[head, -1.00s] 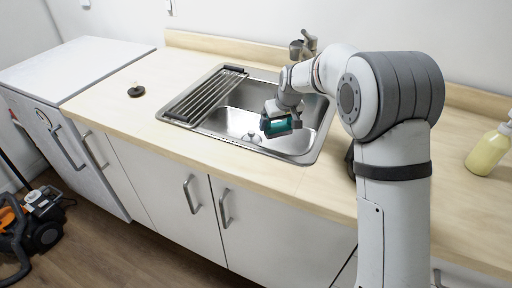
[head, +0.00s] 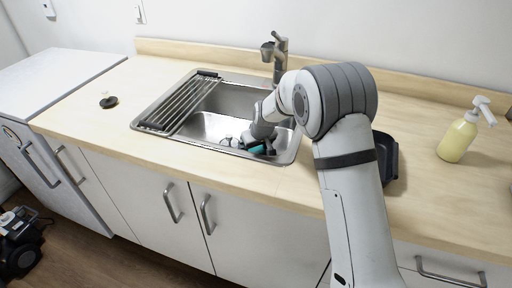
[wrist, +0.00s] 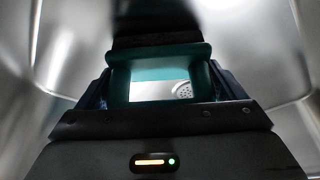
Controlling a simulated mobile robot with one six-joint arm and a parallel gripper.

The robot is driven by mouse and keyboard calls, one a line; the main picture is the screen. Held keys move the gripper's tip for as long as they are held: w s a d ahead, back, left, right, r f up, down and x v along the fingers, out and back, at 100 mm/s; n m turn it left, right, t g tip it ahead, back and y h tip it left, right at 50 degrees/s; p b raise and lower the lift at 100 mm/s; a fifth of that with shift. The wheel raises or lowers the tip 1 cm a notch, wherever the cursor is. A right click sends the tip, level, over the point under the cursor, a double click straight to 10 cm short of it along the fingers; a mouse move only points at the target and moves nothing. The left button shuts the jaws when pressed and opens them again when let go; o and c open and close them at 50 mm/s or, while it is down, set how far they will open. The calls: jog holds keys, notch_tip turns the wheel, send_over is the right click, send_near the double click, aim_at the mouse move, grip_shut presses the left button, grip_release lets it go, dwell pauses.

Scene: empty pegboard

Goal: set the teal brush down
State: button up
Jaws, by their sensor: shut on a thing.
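My gripper (head: 258,146) is down inside the sink basin, at its front right. It is shut on the teal brush (head: 259,149), of which only a small teal part shows in the head view. In the wrist view the teal brush (wrist: 160,52) appears as a teal frame with a dark part above it, held between my jaws. The sink (head: 206,127) is steel, and its drain shows through the gap in the brush. I cannot tell whether the brush touches the basin floor.
A drying rack (head: 182,103) covers the left of the sink. The faucet (head: 277,55) stands behind it. A dark tray (head: 389,160) and a yellow soap bottle (head: 458,138) are to the right. A black stopper (head: 109,102) lies on the left counter.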

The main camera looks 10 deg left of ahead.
jog(key=shift+f, duration=0.25)
jog(key=o, duration=0.8)
jog(key=shift+r, duration=0.1)
jog(key=shift+c, duration=0.2)
jog(key=shift+r, duration=0.55)
jog(key=v, duration=1.1)
jog(key=shift+s, duration=0.15)
jog(key=shift+d+r, duration=0.1)
